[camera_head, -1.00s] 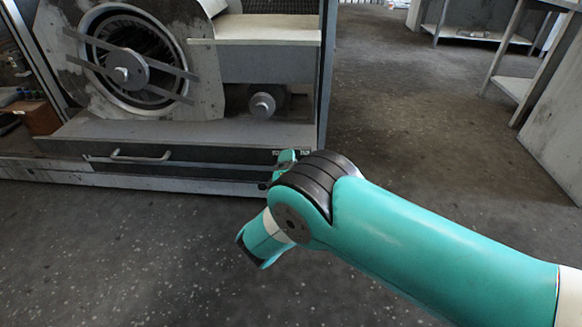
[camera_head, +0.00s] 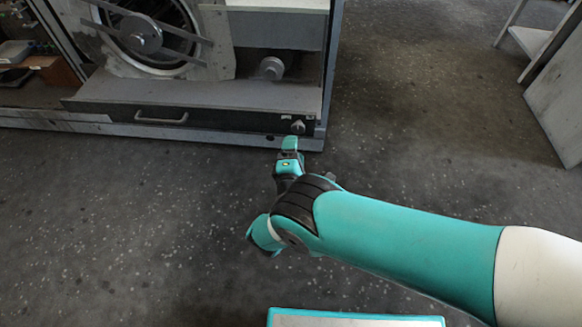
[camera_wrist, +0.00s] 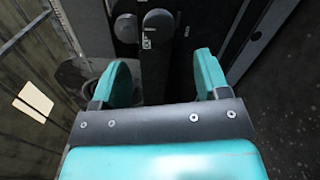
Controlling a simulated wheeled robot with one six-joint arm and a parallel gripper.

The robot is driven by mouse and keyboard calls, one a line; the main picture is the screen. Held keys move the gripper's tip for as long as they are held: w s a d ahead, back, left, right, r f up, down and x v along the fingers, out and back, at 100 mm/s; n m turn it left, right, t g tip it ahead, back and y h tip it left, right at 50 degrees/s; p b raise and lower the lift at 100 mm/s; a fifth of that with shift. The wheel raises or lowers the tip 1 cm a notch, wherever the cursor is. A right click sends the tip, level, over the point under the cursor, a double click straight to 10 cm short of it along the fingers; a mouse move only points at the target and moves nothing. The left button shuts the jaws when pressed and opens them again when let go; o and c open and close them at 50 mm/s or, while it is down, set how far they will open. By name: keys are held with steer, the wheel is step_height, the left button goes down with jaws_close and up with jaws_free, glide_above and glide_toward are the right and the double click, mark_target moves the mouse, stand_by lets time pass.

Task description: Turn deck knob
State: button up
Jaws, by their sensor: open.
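The deck knob (camera_head: 298,127) is a small pale knob at the right end of the dark front panel of the deck. In the head view, my gripper (camera_head: 290,143) is just below it in the picture, pointing at the panel. A gap in depth cannot be judged from this view. In the wrist view, my gripper (camera_wrist: 163,78) has its two teal fingers wide apart with nothing held between them. A dark grey rounded part (camera_wrist: 158,20) shows beyond the fingers, near the top middle. I cannot tell whether it is the knob.
The blower housing (camera_head: 218,50) stands above the deck, with a round fan opening and a shaft end (camera_head: 271,68). A drawer handle (camera_head: 160,119) is on the panel's left. A cabinet (camera_head: 560,105) stands at the right. The floor between is clear.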

steer(key=s+p, duration=0.9)
steer(key=shift+s, duration=0.2)
steer(key=shift+a+r, duration=0.1)
